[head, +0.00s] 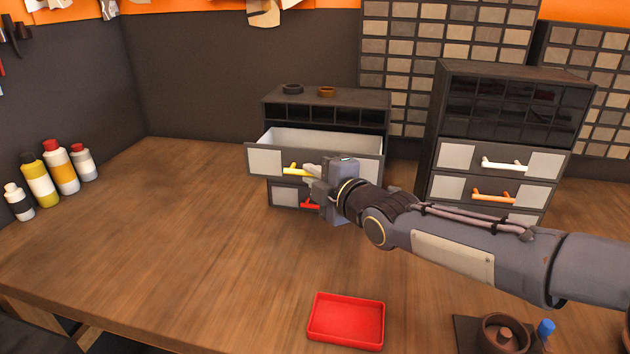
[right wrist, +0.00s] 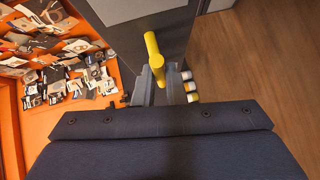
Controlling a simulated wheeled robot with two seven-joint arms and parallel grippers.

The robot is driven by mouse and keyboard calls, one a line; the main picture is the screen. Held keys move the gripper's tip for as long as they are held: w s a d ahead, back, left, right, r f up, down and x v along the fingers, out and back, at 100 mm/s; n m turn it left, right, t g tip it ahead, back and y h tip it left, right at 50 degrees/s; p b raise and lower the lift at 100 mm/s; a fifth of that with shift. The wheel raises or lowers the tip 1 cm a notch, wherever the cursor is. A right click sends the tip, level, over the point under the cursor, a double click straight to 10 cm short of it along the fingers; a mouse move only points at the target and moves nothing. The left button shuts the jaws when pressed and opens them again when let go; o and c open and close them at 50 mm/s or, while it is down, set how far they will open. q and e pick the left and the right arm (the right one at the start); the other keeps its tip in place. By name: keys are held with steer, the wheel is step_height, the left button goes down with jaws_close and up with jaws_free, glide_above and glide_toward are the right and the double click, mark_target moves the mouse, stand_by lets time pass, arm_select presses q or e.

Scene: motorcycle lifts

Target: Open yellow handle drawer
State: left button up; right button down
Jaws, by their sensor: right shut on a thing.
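The yellow handle (head: 294,169) sits on the front of the upper drawer (head: 265,160) of the small dark cabinet (head: 320,97) at the back middle. That drawer is pulled out, and its pale inside shows above the front. My right gripper (head: 312,171) is shut on the yellow handle and hides its right part. In the right wrist view the yellow handle (right wrist: 155,60) runs between the two fingers. The red handle (head: 310,205) of the drawer below is partly hidden by my right gripper. My left gripper is not in view.
A taller cabinet (head: 510,95) with white and orange handles stands at the right. Several bottles (head: 62,168) stand at the left. A red tray (head: 346,321) lies at the front, with a brown round part (head: 503,333) to its right. The left middle table is clear.

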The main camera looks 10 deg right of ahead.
steer(key=c, duration=1.5)
jaws_free()
steer(key=b+v, duration=0.1)
steer(key=v, duration=0.6)
steer(key=shift+s+d, duration=0.15)
steer(key=shift+s, duration=0.2)
